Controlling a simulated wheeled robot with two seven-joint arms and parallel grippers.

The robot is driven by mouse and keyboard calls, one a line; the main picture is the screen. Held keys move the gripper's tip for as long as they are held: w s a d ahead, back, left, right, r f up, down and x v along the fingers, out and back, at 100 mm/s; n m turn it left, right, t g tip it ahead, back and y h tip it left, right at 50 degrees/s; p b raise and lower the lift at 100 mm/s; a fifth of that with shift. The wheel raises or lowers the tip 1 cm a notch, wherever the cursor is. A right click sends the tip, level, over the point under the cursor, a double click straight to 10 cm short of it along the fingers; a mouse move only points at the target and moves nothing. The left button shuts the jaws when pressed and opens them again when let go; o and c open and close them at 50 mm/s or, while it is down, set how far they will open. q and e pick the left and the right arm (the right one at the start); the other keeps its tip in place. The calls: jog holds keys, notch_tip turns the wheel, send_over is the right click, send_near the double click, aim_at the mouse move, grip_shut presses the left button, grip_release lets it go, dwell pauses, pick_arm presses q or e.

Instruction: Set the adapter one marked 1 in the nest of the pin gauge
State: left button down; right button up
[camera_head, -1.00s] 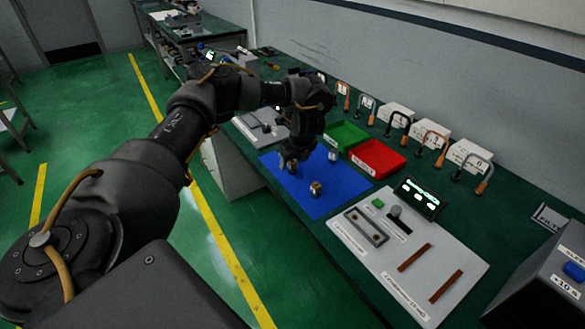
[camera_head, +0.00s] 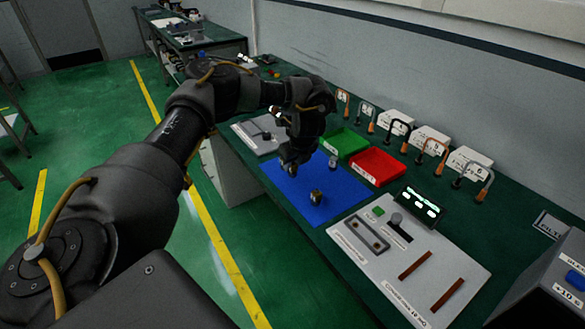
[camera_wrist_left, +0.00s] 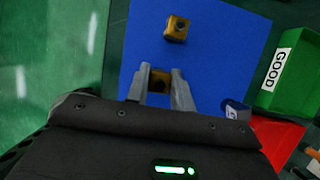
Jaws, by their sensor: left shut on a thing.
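My left gripper (camera_head: 290,169) is low over the blue mat (camera_head: 341,197). It is shut on a brass-coloured adapter (camera_wrist_left: 159,84), seen between the fingers in the left wrist view; the fingers hide most of it in the head view. A second brass-coloured adapter (camera_head: 316,197) stands free on the mat, and it also shows in the left wrist view (camera_wrist_left: 176,29). A paler small piece (camera_head: 333,162) stands near the red bin. I cannot read a 1 on any of them. A grey panel (camera_head: 395,285) has a slotted block; I cannot tell whether this is the pin gauge. My right gripper is not in view.
A green bin (camera_head: 345,143) marked GOOD in the wrist view and a red bin (camera_head: 375,166) stand behind the mat. A small display (camera_head: 420,202) stands on the grey panel. Another grey plate (camera_head: 258,135) lies left of the mat. Labelled hooked fixtures line the back.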

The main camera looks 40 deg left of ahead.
pick_arm(q)
jog(key=s+d+r, duration=0.1)
jog(key=s+r, duration=1)
jog(key=s, duration=0.3)
